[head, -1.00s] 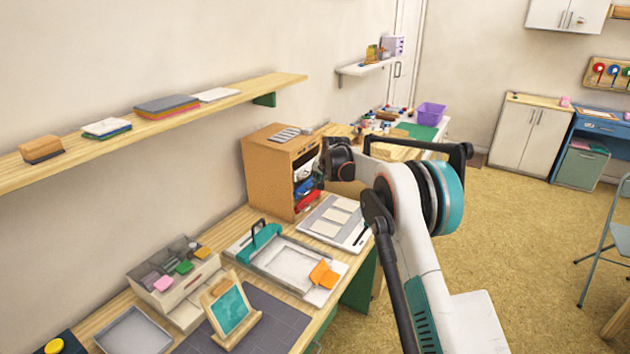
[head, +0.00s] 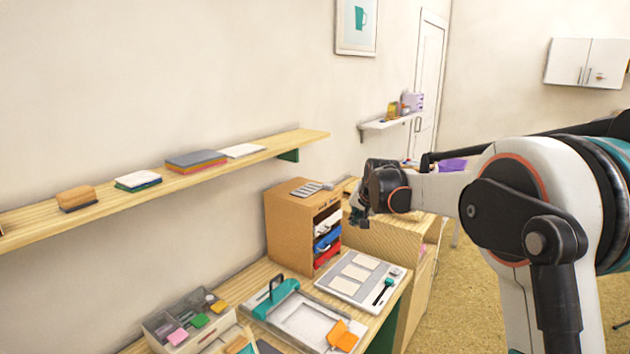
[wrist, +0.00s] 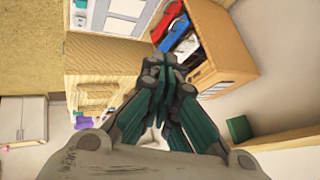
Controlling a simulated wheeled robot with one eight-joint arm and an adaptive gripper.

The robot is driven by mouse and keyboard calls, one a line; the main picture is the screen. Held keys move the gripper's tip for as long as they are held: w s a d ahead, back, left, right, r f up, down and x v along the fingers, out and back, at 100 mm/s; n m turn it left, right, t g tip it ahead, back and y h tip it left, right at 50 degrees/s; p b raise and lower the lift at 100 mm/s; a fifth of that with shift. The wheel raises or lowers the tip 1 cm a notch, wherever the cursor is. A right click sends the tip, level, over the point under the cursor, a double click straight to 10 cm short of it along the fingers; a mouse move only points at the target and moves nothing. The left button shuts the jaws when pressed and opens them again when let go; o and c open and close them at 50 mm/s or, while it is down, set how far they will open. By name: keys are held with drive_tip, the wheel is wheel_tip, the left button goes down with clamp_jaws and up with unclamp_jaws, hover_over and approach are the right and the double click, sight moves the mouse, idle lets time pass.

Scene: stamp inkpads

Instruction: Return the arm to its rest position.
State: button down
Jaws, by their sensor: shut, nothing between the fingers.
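My arm (head: 525,220) reaches in from the right of the head view, bent, with its white links raised above the bench. My gripper (head: 360,205) is at its left end, small and partly hidden by the dark wrist, in the air just right of the cardboard organiser. In the wrist view my gripper (wrist: 162,75) shows its teal and dark fingers closed together, with nothing held. The organiser (wrist: 225,50) lies just beyond the fingertips there, and I cannot tell the exact distance.
The wooden organiser (head: 290,230) holds red, blue and white items. Below it are a tray with a teal handle (head: 305,320), a board with pale cards (head: 362,278) and a box of coloured pads (head: 185,315). A wall shelf (head: 120,198) runs above. Open floor (head: 455,310) lies right.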

drive_tip(key=s+d+r+n, duration=0.15)
drive_tip(key=s+r, duration=0.25)
drive_tip(key=s, duration=0.9)
drive_tip(key=s+d+r+n, duration=0.1)
drive_tip(key=s+d+r, duration=0.25)
drive_tip(key=s, duration=0.85)
drive_tip(key=s+d+f+n, duration=0.1)
drive_tip(key=s+f, duration=0.3)
drive_tip(key=s, duration=0.8)
drive_tip(key=s+f+n+h+b, duration=0.1)
drive_tip(key=s+f, duration=0.4)
drive_tip(key=s, duration=0.8)
drive_tip(key=shift+d+f+g, duration=0.15)
drive_tip(key=shift+d+g, duration=0.15)
drive_tip(key=shift+d, duration=0.1)
drive_tip(key=shift+s, duration=0.1)
